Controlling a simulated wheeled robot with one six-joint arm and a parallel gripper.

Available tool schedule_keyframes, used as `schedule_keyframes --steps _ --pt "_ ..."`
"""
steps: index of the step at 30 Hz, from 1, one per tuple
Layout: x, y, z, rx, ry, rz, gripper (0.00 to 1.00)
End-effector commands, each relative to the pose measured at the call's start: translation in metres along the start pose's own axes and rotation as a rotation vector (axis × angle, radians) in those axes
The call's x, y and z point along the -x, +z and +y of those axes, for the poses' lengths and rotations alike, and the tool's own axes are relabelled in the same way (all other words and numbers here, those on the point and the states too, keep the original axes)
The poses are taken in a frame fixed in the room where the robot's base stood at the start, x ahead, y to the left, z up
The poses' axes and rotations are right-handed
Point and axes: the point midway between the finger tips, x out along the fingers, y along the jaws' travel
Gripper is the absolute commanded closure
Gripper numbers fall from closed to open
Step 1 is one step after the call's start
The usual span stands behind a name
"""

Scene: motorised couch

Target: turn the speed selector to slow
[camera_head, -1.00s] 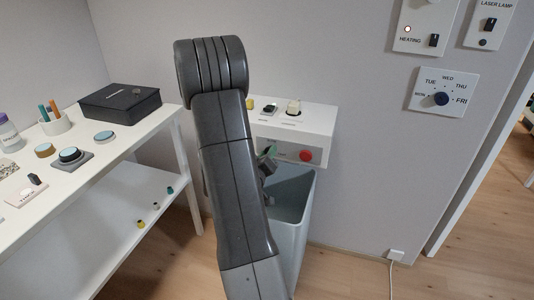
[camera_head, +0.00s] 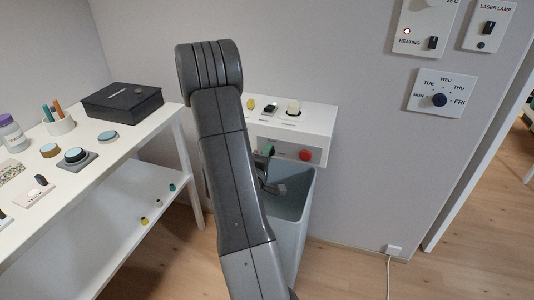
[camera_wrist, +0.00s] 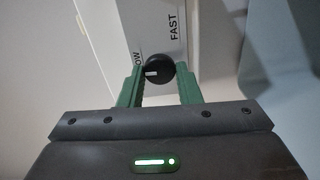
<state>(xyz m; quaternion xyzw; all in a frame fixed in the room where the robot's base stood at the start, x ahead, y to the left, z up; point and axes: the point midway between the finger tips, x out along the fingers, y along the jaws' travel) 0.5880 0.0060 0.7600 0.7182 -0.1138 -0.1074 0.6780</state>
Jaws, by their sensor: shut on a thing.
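The speed selector is a round black knob (camera_wrist: 160,73) with a white mark on its left side. It sits on a pale panel (camera_wrist: 160,40) lettered FAST above it and a partly hidden word ending in OW to its left. The mark points left, toward the OW side. My gripper (camera_wrist: 159,80) has its two green fingers on either side of the knob, shut on it. In the head view, my gripper (camera_head: 268,151) shows only partly at the front of the white box (camera_head: 318,128); my arm hides the knob there.
A red button (camera_head: 306,155) is on the box front, right of my gripper. A grey bin (camera_head: 302,215) stands below. A white shelf table (camera_head: 110,150) with several small items is at left. Wall panels with a day dial (camera_head: 440,100) are at right.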

Motion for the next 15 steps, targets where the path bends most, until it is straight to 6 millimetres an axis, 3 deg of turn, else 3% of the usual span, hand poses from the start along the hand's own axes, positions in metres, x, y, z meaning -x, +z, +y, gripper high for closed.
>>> schedule_keyframes --steps 15 --pt "0.0005 0.0 -0.0013 0.075 -0.003 0.001 0.92"
